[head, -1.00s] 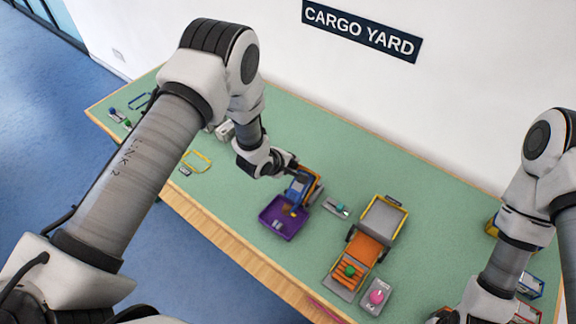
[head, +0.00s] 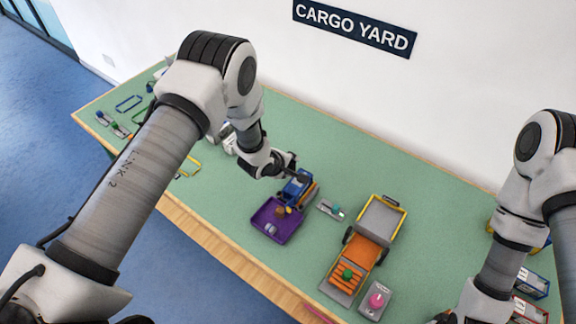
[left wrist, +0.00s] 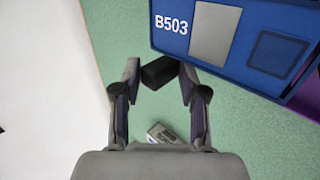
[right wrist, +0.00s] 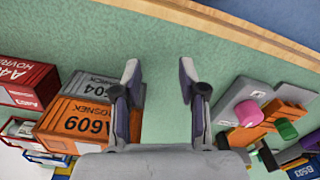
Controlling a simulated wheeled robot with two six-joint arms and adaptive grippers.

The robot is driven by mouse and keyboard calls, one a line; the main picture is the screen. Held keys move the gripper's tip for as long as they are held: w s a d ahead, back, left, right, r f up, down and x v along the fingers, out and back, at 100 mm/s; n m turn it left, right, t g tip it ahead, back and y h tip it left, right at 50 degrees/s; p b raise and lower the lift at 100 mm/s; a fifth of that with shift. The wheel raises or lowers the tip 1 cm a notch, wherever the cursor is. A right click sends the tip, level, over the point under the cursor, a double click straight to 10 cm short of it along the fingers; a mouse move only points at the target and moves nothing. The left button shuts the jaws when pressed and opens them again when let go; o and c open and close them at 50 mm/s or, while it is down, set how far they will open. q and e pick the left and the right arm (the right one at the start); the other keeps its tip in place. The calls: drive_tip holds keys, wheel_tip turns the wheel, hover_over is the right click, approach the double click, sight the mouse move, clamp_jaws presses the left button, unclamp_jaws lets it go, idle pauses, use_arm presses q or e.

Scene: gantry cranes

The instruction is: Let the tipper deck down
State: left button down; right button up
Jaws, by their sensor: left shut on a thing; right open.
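A blue truck-like body with a yellow-orange side (head: 296,187) stands behind a purple tray (head: 268,232); it looks like the tipper. Its blue face, marked B503 (left wrist: 205,45), fills the upper right of the left wrist view. My left gripper (left wrist: 158,72) is shut on a dark block-like handle (left wrist: 158,71) beside that face. In the head view the left gripper (head: 291,170) is at the far end of the blue body, its fingers partly hidden. My right gripper (right wrist: 160,75) is open and empty above the green table. I cannot tell the deck's exact tilt.
The tray holds small brown and grey pieces. An orange vehicle with a grey bed (head: 381,218) stands to the right, with a pink knob (head: 376,301) beside it.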

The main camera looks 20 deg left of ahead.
use_arm(q)
drive_tip(key=shift+w+d+r, duration=0.15)
drive_tip(key=shift+w+r, duration=0.2)
drive_tip(key=shift+w, duration=0.1)
drive_tip(key=c, duration=1)
unclamp_jaws()
drive_tip(key=shift+c, duration=0.2)
drive_tip(key=shift+o, duration=0.2)
drive_tip(key=shift+w+d+f, duration=0.15)
drive_tip(key=shift+w+f, duration=0.1)
drive_tip(key=shift+s+r, duration=0.1)
drive_tip(key=shift+s, duration=0.05)
drive_tip(key=v, duration=1.1)
drive_tip(key=shift+s+a, duration=0.25)
drive_tip(key=shift+s, duration=0.15)
